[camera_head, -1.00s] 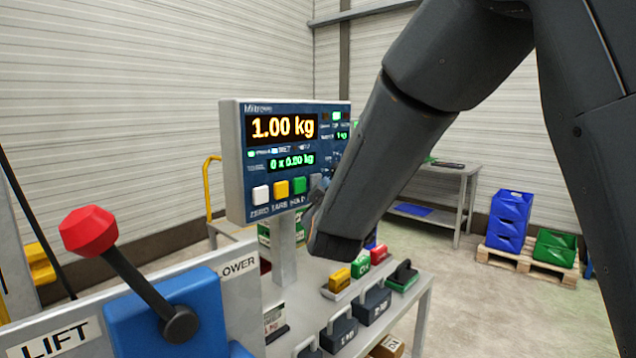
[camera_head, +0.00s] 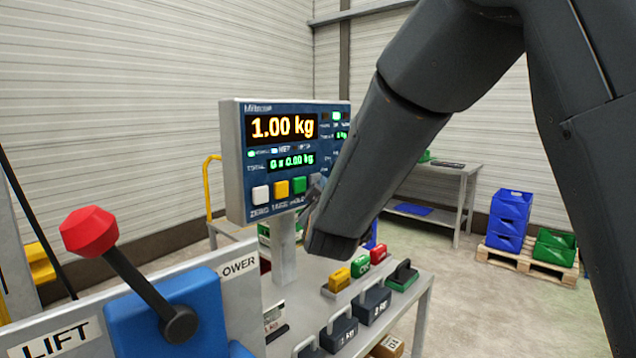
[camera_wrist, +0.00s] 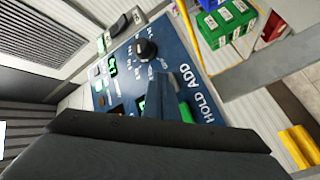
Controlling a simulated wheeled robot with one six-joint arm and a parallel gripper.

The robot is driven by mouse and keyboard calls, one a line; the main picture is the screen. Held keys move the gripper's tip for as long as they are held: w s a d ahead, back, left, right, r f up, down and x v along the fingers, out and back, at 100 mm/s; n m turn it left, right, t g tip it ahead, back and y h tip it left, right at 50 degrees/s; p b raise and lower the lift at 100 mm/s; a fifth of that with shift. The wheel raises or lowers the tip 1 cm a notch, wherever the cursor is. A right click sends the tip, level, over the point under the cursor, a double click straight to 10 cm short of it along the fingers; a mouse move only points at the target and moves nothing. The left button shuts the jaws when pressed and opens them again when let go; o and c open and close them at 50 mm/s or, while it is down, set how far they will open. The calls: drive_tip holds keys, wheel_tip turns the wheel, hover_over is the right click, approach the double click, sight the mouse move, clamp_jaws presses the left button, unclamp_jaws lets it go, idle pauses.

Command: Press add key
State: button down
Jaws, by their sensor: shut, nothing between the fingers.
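The scale's display panel (camera_head: 232,160) stands on a post and reads 1.00 kg, with 0 x 0.00 kg below. Along its bottom row are a white key (camera_head: 261,194), a yellow key (camera_head: 281,188) and a green key (camera_head: 299,185). The wrist view shows the ADD label (camera_wrist: 182,78) beside the HOLD label (camera_wrist: 206,108), and part of the green key (camera_wrist: 186,112). The add key itself is hidden behind my gripper (camera_wrist: 160,92), which is shut and empty. In the head view my gripper (camera_head: 314,190) is at the panel's lower right corner; contact cannot be told.
A lever with a red knob (camera_head: 89,231) stands at front left. Weights with handles (camera_head: 340,330) and coloured blocks sit on the bench below my arm. Blue bins (camera_head: 510,220) and green bins (camera_head: 555,250) rest on a pallet at right.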

idle(0.6)
drive_tip(key=shift+s+d, duration=0.4)
drive_tip(key=shift+d, duration=0.15)
drive_tip(key=s+d, duration=0.1)
drive_tip(key=d, duration=0.1)
drive_tip(key=s+d, duration=0.2)
drive_tip(key=shift+p, duration=0.3)
drive_tip(key=shift+f, duration=0.15)
idle(0.5)
